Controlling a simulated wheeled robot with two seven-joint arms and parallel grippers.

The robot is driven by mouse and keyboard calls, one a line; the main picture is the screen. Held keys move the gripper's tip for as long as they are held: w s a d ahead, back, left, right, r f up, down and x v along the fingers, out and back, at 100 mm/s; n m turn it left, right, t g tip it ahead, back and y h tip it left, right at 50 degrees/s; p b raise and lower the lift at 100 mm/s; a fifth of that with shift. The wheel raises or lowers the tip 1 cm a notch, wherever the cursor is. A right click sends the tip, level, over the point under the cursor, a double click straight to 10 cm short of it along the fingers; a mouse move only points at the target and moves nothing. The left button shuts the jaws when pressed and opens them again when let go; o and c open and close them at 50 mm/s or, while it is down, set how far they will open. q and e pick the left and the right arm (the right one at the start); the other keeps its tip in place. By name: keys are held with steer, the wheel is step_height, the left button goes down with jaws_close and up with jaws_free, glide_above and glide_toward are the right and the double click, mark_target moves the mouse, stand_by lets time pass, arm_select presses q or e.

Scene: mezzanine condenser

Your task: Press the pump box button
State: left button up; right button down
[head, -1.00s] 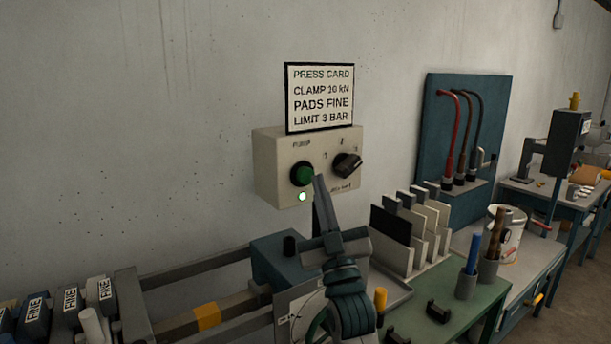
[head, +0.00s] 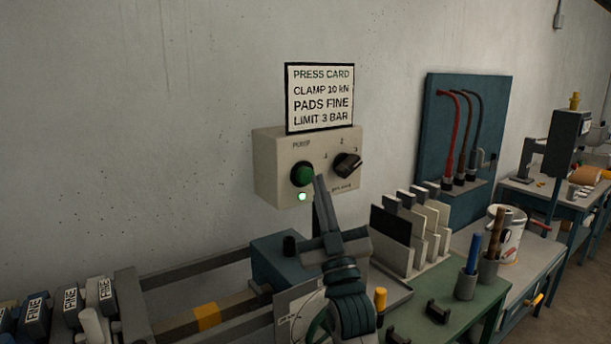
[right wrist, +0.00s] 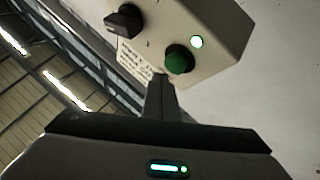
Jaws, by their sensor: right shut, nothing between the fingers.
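The pump box (head: 273,170) is a cream box on the wall, marked PUMP. Its green round button (head: 303,173) sits in a black collar on the front face, with a lit lamp (head: 302,197) below it and a black selector knob (head: 347,165) to the right. My right gripper (head: 319,180) is shut and empty, its fingertips just right of and slightly below the button in the head view. In the right wrist view the green button (right wrist: 179,60) is just beyond the fingertips (right wrist: 160,78). I cannot tell whether they touch it. My left gripper is not in view.
A press card (head: 320,97) hangs above the box. Below are a press frame with rails (head: 200,268), a rack of plates (head: 420,230) and a green bench (head: 455,310). A blue hose board (head: 430,150) stands to the right. The wall left of the box is clear.

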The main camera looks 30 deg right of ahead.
steer(key=shift+w, duration=0.2)
stand_by(0.5)
steer(key=shift+w, duration=0.25)
steer(key=shift+w+a, duration=0.1)
steer(key=shift+w, duration=0.5)
stand_by(1.0)
steer(key=shift+s, duration=0.1)
steer(key=shift+s+p, duration=0.35)
steer(key=shift+s, duration=0.6)
steer(key=shift+s, duration=0.1)
steer(key=shift+s+d+p, duration=0.15)
steer(key=shift+s+p, duration=0.3)
steer(key=shift+s, duration=1)
steer(key=shift+s+d+p, duration=0.15)
steer(key=shift+s+p, duration=0.25)
steer(key=shift+s, duration=1.05)
steer(key=shift+w+f, duration=0.1)
